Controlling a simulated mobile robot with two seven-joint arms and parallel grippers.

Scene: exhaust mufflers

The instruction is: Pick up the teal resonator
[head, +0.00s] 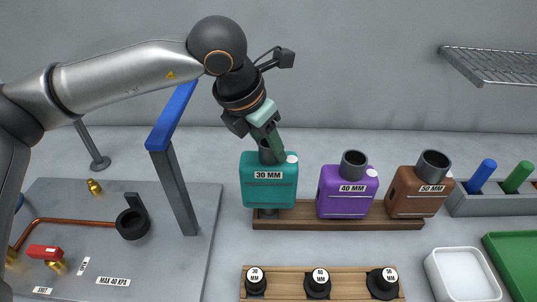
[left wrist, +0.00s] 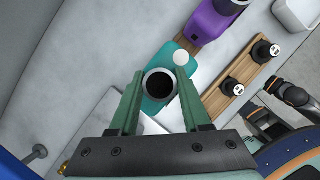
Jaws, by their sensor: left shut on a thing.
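The teal resonator (head: 268,190), labelled 30 MM, is upright at the left end of a dark wooden rack (head: 330,223). Its body sits a little higher than its neighbours, and a dark stub shows below it. My left gripper (head: 272,145) comes from above and is shut on its dark top neck. In the left wrist view the fingers lie on both sides of the round neck opening (left wrist: 160,84), with the teal body (left wrist: 153,104) below. What looks like part of my right arm shows at the right of that view; its fingers are not clear.
Purple 40 MM (head: 346,192) and brown 50 MM (head: 412,195) resonators stand to the right on the rack. Black caps (head: 318,284) sit on a lighter board in front. A blue-topped post (head: 175,165) rises close on the left. A white bin (head: 465,275) is at right.

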